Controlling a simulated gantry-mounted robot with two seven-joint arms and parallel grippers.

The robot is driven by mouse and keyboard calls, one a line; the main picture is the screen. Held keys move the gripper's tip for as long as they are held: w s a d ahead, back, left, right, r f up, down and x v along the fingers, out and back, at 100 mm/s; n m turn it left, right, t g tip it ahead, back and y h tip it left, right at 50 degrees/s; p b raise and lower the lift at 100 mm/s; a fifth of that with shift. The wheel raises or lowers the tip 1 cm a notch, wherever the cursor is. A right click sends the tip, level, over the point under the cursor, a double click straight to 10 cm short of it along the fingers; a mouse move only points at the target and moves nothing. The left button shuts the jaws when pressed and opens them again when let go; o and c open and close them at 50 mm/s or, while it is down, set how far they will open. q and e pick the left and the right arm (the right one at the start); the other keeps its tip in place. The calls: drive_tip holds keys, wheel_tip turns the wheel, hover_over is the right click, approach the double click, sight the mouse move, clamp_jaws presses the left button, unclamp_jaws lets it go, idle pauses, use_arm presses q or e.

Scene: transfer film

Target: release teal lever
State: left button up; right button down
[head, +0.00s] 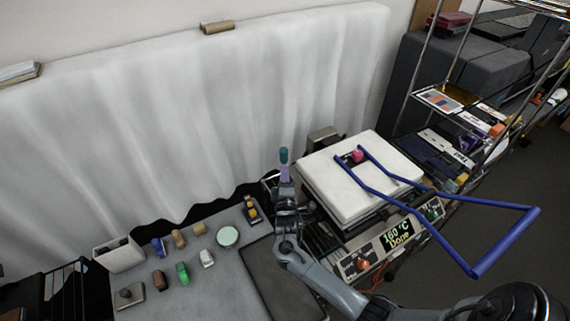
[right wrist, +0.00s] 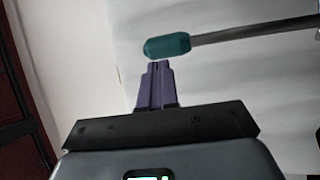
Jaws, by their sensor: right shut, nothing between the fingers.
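The teal lever knob (head: 283,155) stands just above my right gripper (head: 285,168) in the head view. In the right wrist view the teal knob (right wrist: 167,46) sits on the end of a grey metal rod that runs off to the right. My right gripper's purple fingers (right wrist: 157,66) are shut with nothing between them. Their tips are right by the knob's underside; I cannot tell if they touch it. The lever's base is hidden behind my right arm in the head view. My left gripper is not in view.
A press with a white padded top (head: 345,195) and a blue tube handle (head: 505,262) is on the right. Its display (head: 397,236) reads "160 °C Done". Several small coloured items and a pale green disc (head: 228,236) lie on the grey table (head: 215,285). A wire shelf stands at the right.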

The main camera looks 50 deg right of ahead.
drive_tip(key=r+b+v, duration=0.1)
drive_tip(key=v, duration=0.9)
drive_tip(key=shift+r, duration=0.5)
drive_tip(key=shift+s, duration=0.2)
